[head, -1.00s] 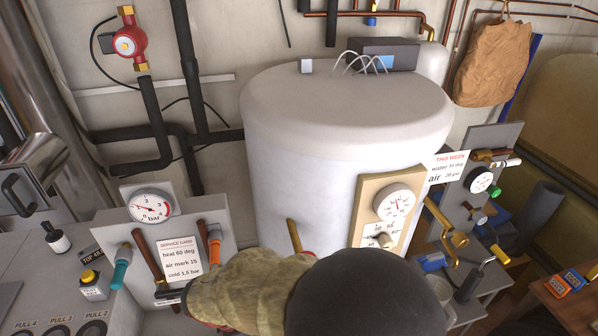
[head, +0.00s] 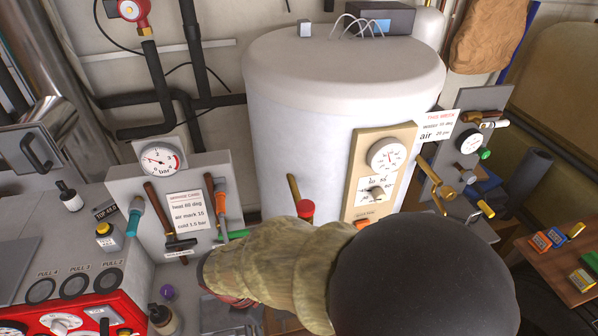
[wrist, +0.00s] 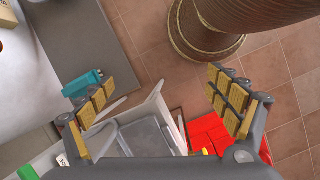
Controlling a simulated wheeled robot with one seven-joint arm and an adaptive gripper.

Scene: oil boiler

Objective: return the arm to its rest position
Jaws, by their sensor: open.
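My gripper (wrist: 168,112) shows in the wrist view with its two padded fingers spread wide apart and nothing between them. Beyond the fingers are a grey tray-like box, something red and the tiled floor. In the head view my arm, in a camouflage sleeve with a dark round joint, reaches across the lower middle in front of the white boiler tank (head: 300,130).
A tool panel (head: 150,190) with a bar gauge (head: 160,160) stands left of my arm. A dial panel (head: 375,185) is on the tank. A brown table (head: 560,260) with small boxes is at right. A red control panel (head: 70,318) is at lower left.

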